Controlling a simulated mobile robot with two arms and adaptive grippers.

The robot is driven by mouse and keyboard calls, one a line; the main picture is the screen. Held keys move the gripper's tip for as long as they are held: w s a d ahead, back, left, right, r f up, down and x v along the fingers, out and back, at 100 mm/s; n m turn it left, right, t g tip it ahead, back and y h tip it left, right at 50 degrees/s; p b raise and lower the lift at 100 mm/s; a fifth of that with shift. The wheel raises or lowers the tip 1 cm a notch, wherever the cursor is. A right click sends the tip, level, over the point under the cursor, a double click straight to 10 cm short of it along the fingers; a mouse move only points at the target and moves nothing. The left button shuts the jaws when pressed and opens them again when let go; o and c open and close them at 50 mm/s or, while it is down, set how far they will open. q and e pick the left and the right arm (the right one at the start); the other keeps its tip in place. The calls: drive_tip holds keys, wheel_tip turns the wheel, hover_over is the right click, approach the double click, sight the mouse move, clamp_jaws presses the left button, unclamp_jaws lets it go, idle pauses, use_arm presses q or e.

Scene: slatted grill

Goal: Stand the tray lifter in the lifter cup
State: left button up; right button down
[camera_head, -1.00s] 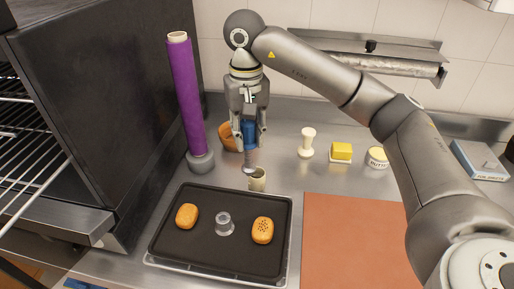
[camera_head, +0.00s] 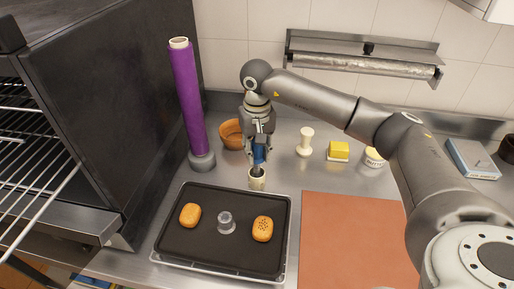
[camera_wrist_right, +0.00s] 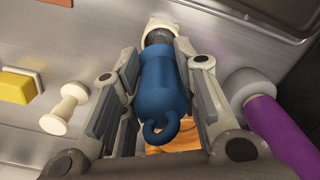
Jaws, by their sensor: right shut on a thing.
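The tray lifter has a blue handle (camera_head: 260,152) and a metal lower end. My right gripper (camera_head: 258,158) is shut on the blue handle, which also shows between the fingers in the right wrist view (camera_wrist_right: 163,85). The lifter cup (camera_head: 257,183) is a small cream cup just behind the tray's far edge. The lifter is about upright over it, with its metal end at the cup's mouth and seemingly inside. In the right wrist view the metal end meets the cup (camera_wrist_right: 163,22); how deep it reaches is hidden. My left gripper is not in view.
A black tray (camera_head: 190,248) with two buns and a clear glass stands in front of the cup. An orange bowl (camera_head: 231,134) is close behind. A purple roll (camera_head: 188,100) stands at left; a cream pestle-like item (camera_head: 305,142) and butter (camera_head: 339,151) are at right.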

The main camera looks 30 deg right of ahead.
drive_tip(key=c, duration=1.6)
unclamp_jaws()
drive_tip(key=shift+f, duration=0.15)
drive_tip(key=o, duration=0.5)
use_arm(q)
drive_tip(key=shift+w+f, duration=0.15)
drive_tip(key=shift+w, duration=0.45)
use_arm(e)
drive_tip(key=shift+r, duration=0.35)
wheel_tip(320, 180, up, 11)
drive_tip(key=b, duration=0.3)
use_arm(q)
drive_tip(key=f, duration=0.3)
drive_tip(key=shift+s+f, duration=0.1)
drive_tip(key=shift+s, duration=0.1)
use_arm(e)
drive_tip(key=shift+r, duration=0.4)
